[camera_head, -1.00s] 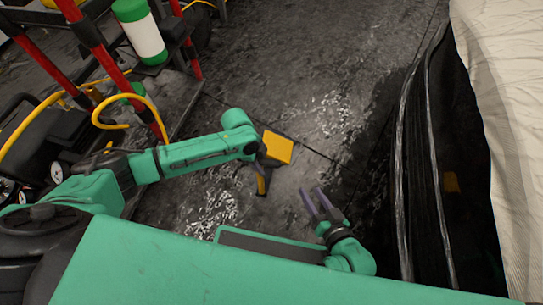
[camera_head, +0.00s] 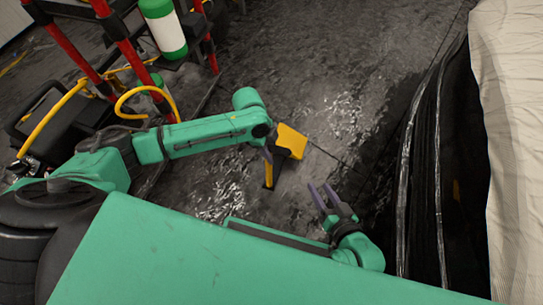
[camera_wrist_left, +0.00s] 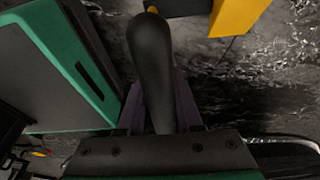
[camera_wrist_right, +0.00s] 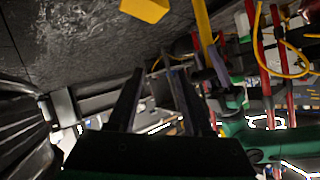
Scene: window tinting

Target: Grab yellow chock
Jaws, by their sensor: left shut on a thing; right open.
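A yellow block (camera_head: 291,139), which looks like the chock, shows beside my left gripper (camera_head: 272,162). It also shows at the top of the left wrist view (camera_wrist_left: 236,14). My left gripper is shut on a dark rounded handle (camera_wrist_left: 152,65). I cannot tell for sure whether the handle and block are joined. The right wrist view shows the yellow block (camera_wrist_right: 145,9) and a long yellow strip (camera_wrist_right: 203,22) by my left gripper's fingers. My right gripper (camera_head: 323,194) is open and empty, to the lower right of the block.
A rack with red posts (camera_head: 118,45), a green and white bottle (camera_head: 164,30) and a yellow hose (camera_head: 150,90) stands at the left. A dark vehicle side (camera_head: 455,150) with a pale cover (camera_head: 515,150) is at the right. Grey floor (camera_head: 330,60) between them is clear.

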